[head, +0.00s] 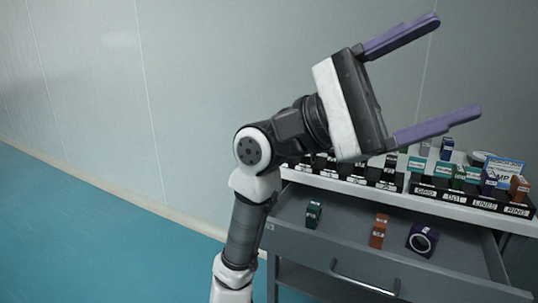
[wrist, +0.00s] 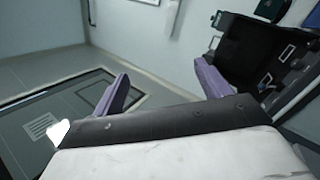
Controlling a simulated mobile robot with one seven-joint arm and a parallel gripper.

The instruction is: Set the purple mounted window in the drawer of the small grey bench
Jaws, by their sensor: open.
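The purple mounted window (head: 422,240), a dark purple block with a pale ring on its face, lies in the open drawer (head: 345,220) of the small grey bench, at the right of the drawer. My gripper (head: 457,65) is open and empty, raised above the bench top with its two purple fingers pointing right. It is clear of the window and the drawer. Both fingers also show, spread apart, in the wrist view (wrist: 161,68). I cannot make out the window in the wrist view.
A teal mount (head: 313,214) and an orange mount (head: 379,231) also sit in the drawer, with bare floor between them. The bench top above holds labelled black racks (head: 453,197) with several small coloured mounts. A pale wall stands behind.

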